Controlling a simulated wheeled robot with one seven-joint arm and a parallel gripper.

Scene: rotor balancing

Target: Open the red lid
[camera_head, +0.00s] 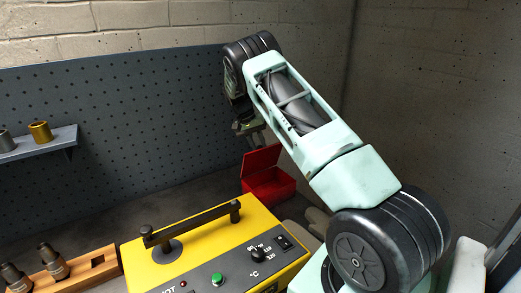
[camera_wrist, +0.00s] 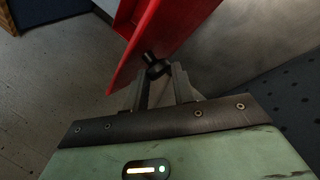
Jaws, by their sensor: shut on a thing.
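The red box (camera_head: 280,192) stands on the bench against the pegboard. Its red lid (camera_head: 262,158) is raised at a steep tilt, and the dark inside of the box shows below it. In the wrist view the red lid (camera_wrist: 165,30) fills the upper middle, with a black knob (camera_wrist: 154,66) on it. My gripper (camera_wrist: 160,78) is shut on this knob, with its two fingers on either side. In the head view my gripper (camera_head: 254,138) is at the lid's upper edge, partly hidden by my arm.
A yellow heater unit (camera_head: 210,245) with a dark bar on top stands in front of the box. A wooden block (camera_head: 75,272) with dark fittings is at lower left. A shelf (camera_head: 45,144) with small cylinders hangs on the pegboard (camera_head: 130,120). Bare bench lies left of the box.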

